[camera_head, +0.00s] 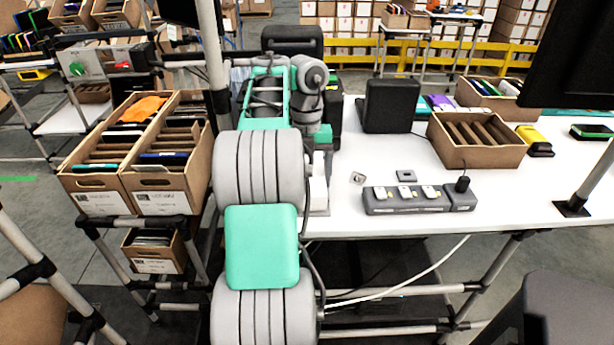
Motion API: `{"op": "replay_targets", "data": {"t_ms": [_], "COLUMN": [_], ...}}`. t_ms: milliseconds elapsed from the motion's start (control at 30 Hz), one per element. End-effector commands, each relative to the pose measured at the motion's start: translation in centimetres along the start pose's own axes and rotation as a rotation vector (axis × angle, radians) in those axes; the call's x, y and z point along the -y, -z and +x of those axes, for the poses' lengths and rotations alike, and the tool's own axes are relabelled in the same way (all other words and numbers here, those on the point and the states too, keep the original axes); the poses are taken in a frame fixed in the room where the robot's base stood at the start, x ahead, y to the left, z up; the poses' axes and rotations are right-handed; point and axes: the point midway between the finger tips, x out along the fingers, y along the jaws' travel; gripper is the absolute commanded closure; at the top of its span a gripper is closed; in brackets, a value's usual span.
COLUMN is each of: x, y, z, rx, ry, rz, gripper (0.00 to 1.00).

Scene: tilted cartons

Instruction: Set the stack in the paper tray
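I cannot make out a stack of paper or a paper tray for certain. My grey and teal arm rises through the middle of the view, over the left end of the white table (345,212). Its links cover that end of the table and whatever stands behind them. The fingers of my gripper do not show, so I cannot tell what they hold. Part of a white object (319,190) shows at the right edge of the arm.
On the table are an open divided carton (478,156), a grey charging strip (408,200), a black box (390,105) and a yellow device (535,141). Tilted cartons of folders (163,181) stand left of the arm. A dark monitor (570,50) overhangs at right.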

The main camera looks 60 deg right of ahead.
Motion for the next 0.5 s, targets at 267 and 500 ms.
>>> {"op": "replay_targets", "data": {"t_ms": [267, 500], "x": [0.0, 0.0], "y": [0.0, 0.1], "z": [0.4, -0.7], "rx": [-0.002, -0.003], "ry": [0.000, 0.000], "rz": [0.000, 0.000], "gripper": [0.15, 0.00]}}
